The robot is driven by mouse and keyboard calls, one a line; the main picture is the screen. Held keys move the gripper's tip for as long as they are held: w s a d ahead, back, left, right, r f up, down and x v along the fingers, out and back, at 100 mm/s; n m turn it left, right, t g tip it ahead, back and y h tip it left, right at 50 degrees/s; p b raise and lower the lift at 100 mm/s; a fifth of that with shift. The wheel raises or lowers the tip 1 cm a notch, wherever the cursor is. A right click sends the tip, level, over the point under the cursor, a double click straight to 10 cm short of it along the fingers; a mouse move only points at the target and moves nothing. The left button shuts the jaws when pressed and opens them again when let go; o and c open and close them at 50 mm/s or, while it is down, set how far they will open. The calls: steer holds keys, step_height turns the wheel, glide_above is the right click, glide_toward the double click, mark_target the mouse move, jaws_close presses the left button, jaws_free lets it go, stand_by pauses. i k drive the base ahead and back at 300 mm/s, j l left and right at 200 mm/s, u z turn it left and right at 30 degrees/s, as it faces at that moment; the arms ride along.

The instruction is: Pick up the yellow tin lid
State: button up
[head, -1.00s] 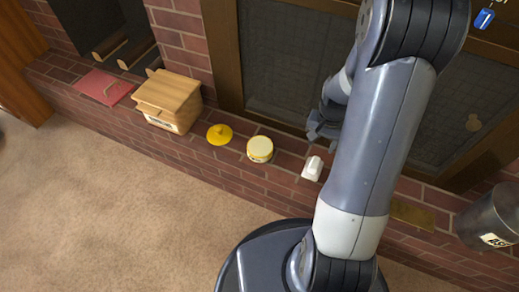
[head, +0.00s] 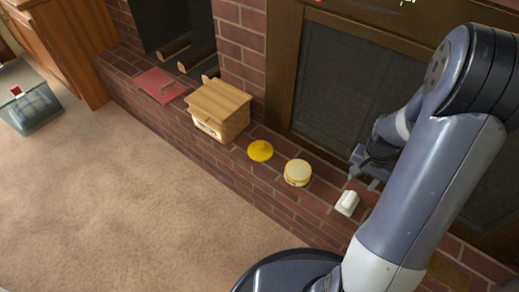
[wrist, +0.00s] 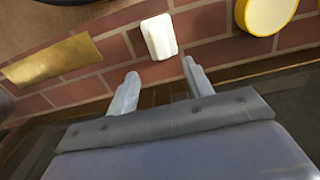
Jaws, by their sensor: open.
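The yellow tin lid (head: 260,150) is a flat round disc with a small knob, lying on the brick ledge between the wooden box and the round tin. The round tin (head: 298,172) has a yellow rim and pale top, and stands just right of the lid. In the wrist view a yellow-rimmed round thing (wrist: 268,14), which looks like this tin, is cut off at the top right. My gripper (wrist: 160,82) is open and empty above the ledge, right of the lid and tin in the head view (head: 362,172). The lid is not clearly seen in the wrist view.
A white block-like object (head: 347,203) sits on the ledge near my gripper, also in the wrist view (wrist: 159,36). A wooden box (head: 218,110) and red mat (head: 160,85) lie further left. A brass plate (wrist: 50,62) lies on the ledge. Carpet in front is clear.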

mark_target(258, 150)
steer(key=i+j, duration=0.15)
steer(key=j, duration=0.25)
steer(key=i+j, duration=0.1)
steer(key=j, duration=0.35)
steer(key=i+j, duration=0.15)
steer(key=j, duration=0.25)
steer(key=i+j, duration=0.1)
steer(key=j, duration=0.3)
